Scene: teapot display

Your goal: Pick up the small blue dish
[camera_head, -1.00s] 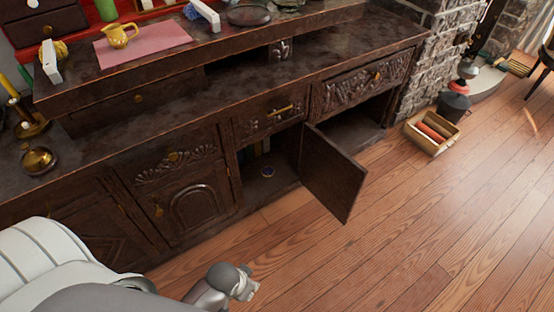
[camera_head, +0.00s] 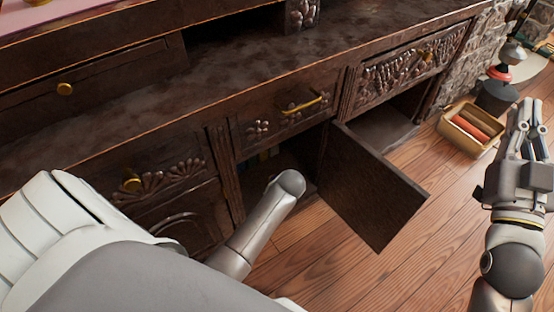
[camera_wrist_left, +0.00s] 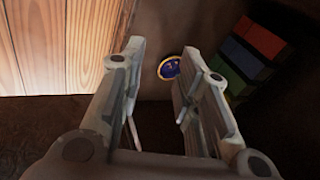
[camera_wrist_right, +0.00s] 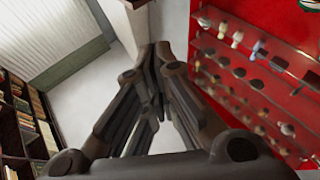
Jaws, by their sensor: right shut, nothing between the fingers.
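The small blue dish (camera_wrist_left: 169,67), round with a yellowish rim, shows in the left wrist view on the dark cabinet floor, beyond the fingertips and close to the right finger. It is hidden in the head view. My left gripper (camera_wrist_left: 161,50) is open with nothing between its fingers. In the head view my left arm reaches to the open cabinet, and its gripper is out of sight there. My right gripper (camera_head: 527,125) is raised at the right of the head view, shut and empty; it also shows in the right wrist view (camera_wrist_right: 158,60).
The open cabinet door (camera_head: 370,190) stands out to the right of my left arm. Red, green and blue books (camera_wrist_left: 245,55) stand in the cabinet beside the dish. A box with red rolls (camera_head: 470,128) sits on the floor. The wooden floor (camera_head: 340,270) before the door is clear.

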